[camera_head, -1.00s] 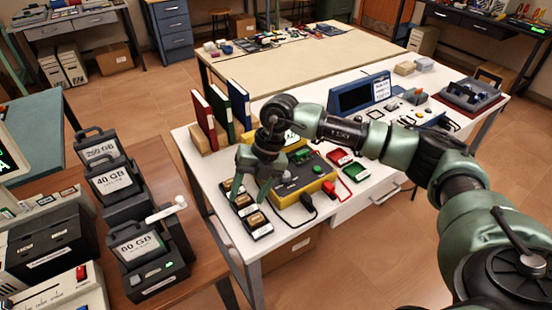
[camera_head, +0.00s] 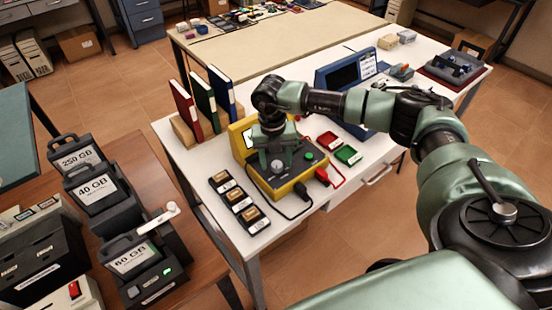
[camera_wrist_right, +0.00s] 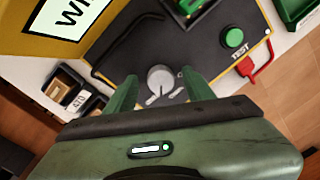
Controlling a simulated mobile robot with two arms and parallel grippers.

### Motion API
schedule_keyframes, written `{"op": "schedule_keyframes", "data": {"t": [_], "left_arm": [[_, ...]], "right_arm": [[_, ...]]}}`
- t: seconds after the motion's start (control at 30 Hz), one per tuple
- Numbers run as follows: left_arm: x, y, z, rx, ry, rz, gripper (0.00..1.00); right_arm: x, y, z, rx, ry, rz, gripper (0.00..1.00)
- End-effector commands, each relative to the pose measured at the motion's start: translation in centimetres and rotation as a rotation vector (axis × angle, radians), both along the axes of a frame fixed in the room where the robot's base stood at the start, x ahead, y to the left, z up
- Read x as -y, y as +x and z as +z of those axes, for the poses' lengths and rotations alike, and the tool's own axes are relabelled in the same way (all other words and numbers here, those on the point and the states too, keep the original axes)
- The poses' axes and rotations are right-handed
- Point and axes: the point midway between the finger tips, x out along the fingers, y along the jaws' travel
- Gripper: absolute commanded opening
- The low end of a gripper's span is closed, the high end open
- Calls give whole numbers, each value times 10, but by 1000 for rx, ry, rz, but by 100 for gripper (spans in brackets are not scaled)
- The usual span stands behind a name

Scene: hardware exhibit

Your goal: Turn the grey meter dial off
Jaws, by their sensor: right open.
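The yellow meter (camera_head: 264,183) stands on the white table, with a dark panel on its top. Its grey dial (camera_wrist_right: 160,79) is a round knob on that panel, and it also shows in the head view (camera_head: 277,166). My right gripper (camera_head: 279,164) points down over the panel. In the right wrist view its two green fingers (camera_wrist_right: 160,84) are apart, one on each side of the dial. I cannot tell whether they touch it. The dial's lower edge is near a pale pointer mark. My left gripper is not in view.
A green TEST button (camera_wrist_right: 233,37) sits right of the dial. Red and black leads plug into the meter's front. A row of small labelled cases (camera_head: 239,202) lies to the left. Three binders (camera_head: 205,100) stand behind. Red and green trays (camera_head: 348,155) lie to the right.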

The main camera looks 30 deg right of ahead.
Motion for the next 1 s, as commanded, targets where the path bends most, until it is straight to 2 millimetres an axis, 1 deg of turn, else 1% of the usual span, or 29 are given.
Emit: {"op": "schedule_keyframes", "data": {"t": [0.03,0.1,0.2,0.23,0.27,0.3,0.37,0.4,0.53,0.73,0.87,1.0], "left_arm": [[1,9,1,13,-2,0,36],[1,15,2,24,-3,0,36],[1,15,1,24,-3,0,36],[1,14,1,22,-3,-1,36],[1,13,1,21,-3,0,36],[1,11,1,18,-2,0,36],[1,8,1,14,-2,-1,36],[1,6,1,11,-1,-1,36],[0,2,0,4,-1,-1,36],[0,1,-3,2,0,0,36],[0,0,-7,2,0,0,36],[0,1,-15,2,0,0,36]], "right_arm": [[0,0,-1,0,0,0,53],[0,0,-1,0,0,0,53],[0,0,-1,0,0,0,53],[0,0,-1,0,0,0,48],[0,0,-1,0,0,0,39],[0,0,-1,0,0,0,28],[0,0,-1,0,0,0,12],[0,0,-1,0,1,0,0],[0,0,-1,0,1,1,0],[0,0,-1,1,0,32,0],[0,0,-2,1,1,88,0],[0,0,-3,2,0,184,0]]}}
